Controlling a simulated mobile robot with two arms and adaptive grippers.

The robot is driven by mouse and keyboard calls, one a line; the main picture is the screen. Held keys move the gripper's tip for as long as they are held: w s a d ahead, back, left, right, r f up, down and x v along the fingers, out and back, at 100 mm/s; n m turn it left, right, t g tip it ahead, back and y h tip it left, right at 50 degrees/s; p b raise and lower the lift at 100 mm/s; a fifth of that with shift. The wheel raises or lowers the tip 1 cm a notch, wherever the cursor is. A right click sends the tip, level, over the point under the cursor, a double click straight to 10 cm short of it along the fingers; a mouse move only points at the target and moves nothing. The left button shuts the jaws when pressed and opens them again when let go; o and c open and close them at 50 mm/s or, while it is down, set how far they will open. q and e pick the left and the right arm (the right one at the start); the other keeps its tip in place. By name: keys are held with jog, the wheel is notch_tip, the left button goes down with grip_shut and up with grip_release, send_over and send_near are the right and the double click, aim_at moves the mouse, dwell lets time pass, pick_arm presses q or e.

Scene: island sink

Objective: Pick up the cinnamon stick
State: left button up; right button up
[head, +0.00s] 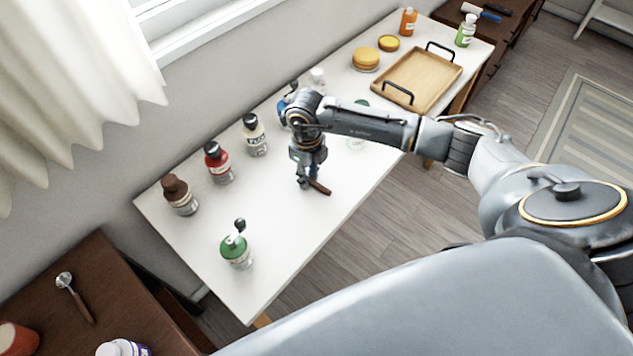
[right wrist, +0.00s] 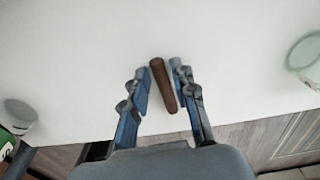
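The cinnamon stick (head: 319,187) is a short brown rod lying on the white table. My right gripper (head: 306,183) points down at it, its fingertips low at the table. In the right wrist view the stick (right wrist: 163,86) lies slightly tilted between the two fingers of the right gripper (right wrist: 160,82). The fingers are apart, with a gap at the left finger; the right fingertip is very close to the stick, and I cannot tell if it touches. My left gripper is out of view.
Bottles with brown (head: 180,196), red (head: 217,163), cream (head: 254,136) and green (head: 236,251) bodies or labels stand on the white table (head: 270,222). A wooden tray (head: 420,80) with black handles lies at the far end. The table around the stick is mostly clear.

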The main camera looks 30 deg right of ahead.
jog(key=c, duration=0.3)
jog(key=shift+c, duration=0.2)
jog(key=shift+r, duration=0.15)
